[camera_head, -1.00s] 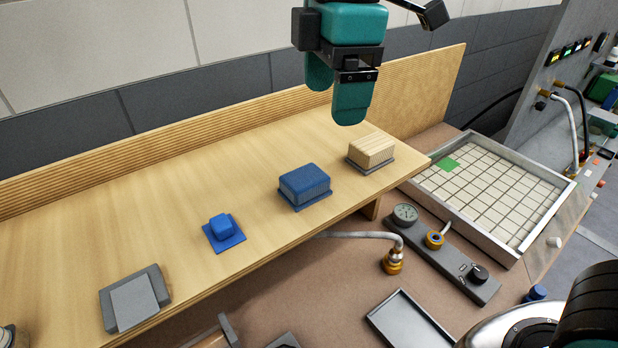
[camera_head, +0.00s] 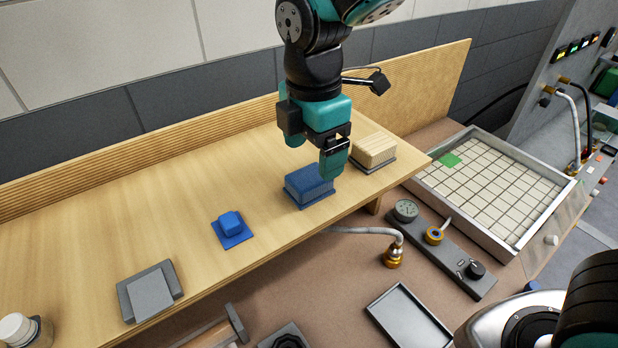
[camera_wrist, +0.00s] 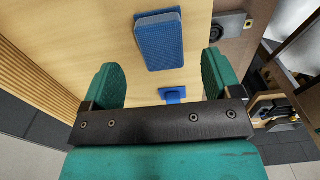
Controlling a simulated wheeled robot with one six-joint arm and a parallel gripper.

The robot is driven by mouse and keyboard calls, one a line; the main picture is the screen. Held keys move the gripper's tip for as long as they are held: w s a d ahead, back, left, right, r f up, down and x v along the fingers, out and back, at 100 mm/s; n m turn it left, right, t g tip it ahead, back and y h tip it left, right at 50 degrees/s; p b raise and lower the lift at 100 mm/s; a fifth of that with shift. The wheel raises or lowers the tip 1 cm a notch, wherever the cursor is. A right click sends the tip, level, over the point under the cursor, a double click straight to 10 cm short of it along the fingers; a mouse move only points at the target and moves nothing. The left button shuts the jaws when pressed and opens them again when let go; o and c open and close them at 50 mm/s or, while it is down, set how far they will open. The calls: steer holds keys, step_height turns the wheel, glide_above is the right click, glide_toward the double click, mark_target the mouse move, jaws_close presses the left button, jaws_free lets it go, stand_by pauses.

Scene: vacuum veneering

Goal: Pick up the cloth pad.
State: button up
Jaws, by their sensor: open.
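A blue block with a textured top, which looks most like the cloth pad (camera_head: 307,186), lies on a thin dark base on the wooden shelf. It also shows in the wrist view (camera_wrist: 160,42), beyond and between the fingertips. My gripper (camera_head: 325,160) is open and empty, just above and behind the pad. One finger hides part of the pad's right end in the head view. Both fingers show apart in the wrist view (camera_wrist: 160,80), with no contact visible.
A pale ribbed block (camera_head: 373,151) stands close to the right on the shelf (camera_head: 190,190). A small blue piece on a square plate (camera_head: 232,229) and a grey holder (camera_head: 150,291) lie to the left. A ridged back wall (camera_head: 130,145) runs behind.

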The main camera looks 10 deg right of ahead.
mark_target(312, 174)
step_height(312, 174, down, 5)
steer(key=shift+f+p, duration=0.1)
steer(key=shift+p, duration=0.85)
steer(key=c, duration=1.1)
step_height(312, 174, up, 20)
steer(key=b, duration=0.3)
